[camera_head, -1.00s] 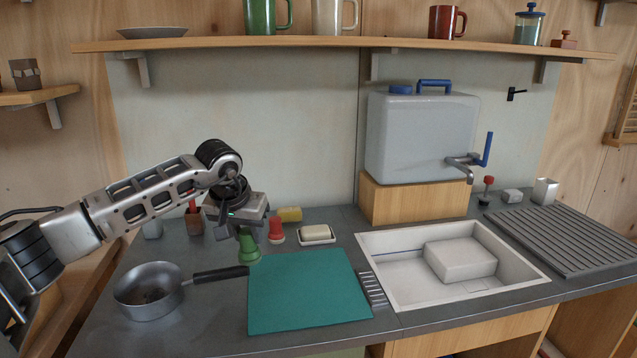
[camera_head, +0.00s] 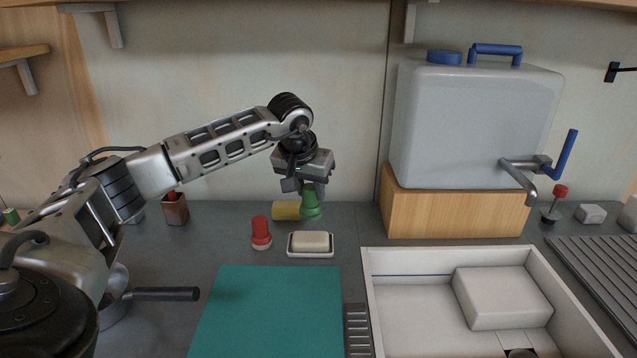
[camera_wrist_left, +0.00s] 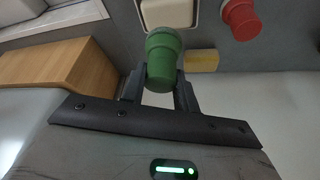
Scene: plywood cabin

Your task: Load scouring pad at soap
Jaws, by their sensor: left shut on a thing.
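My left gripper (camera_head: 304,187) is shut on a green knob-shaped piece (camera_head: 311,206), which I take to be the scouring pad. It is held upright behind the soap dish. In the left wrist view the green piece (camera_wrist_left: 163,62) sits between the two fingers, with its face hidden. The pale soap bar (camera_head: 312,241) lies in a white dish (camera_head: 310,254) on the counter. The dish also shows beside the green piece in the left wrist view (camera_wrist_left: 168,14). I cannot tell how high the green piece is above the counter. The right gripper is not in view.
A red-topped piece (camera_head: 261,231) stands left of the dish, and a yellow block (camera_head: 286,210) lies behind. A teal mat (camera_head: 265,310) is in front. The sink (camera_head: 410,290) and a water container (camera_head: 470,130) on a wooden block stand to the right.

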